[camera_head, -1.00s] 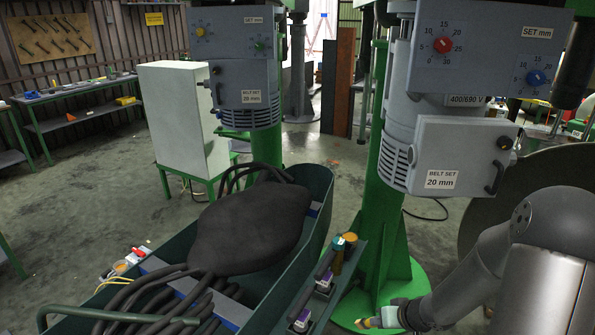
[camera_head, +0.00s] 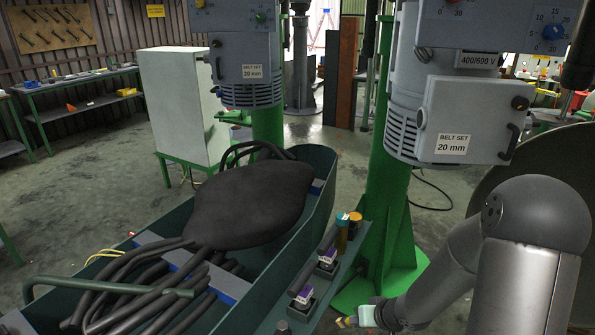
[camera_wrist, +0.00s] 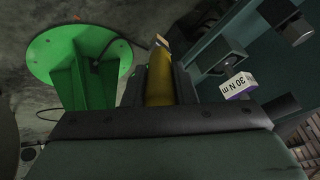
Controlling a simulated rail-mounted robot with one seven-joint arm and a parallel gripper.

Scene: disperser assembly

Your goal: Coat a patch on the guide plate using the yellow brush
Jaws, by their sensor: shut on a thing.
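The yellow brush (camera_wrist: 159,82) is between the dark fingers of my gripper (camera_wrist: 160,98) in the wrist view, with its pale end pointing away from the palm. My gripper is shut on its handle. In the head view my gripper (camera_head: 362,317) is low, right of the tool rail, and a small yellow part of the brush (camera_head: 346,321) shows at its tip. The brush appears held in the air, apart from other things. I cannot pick out the guide plate with certainty in either view.
A green column base (camera_head: 385,275) stands behind my gripper, below a grey machine housing (camera_head: 455,120) labelled "BELT SET 20 mm". A rail (camera_head: 272,322) with small tools and a green trough (camera_head: 318,165) holding dark hoses lie to the left. Open floor (camera_head: 90,215) lies farther left.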

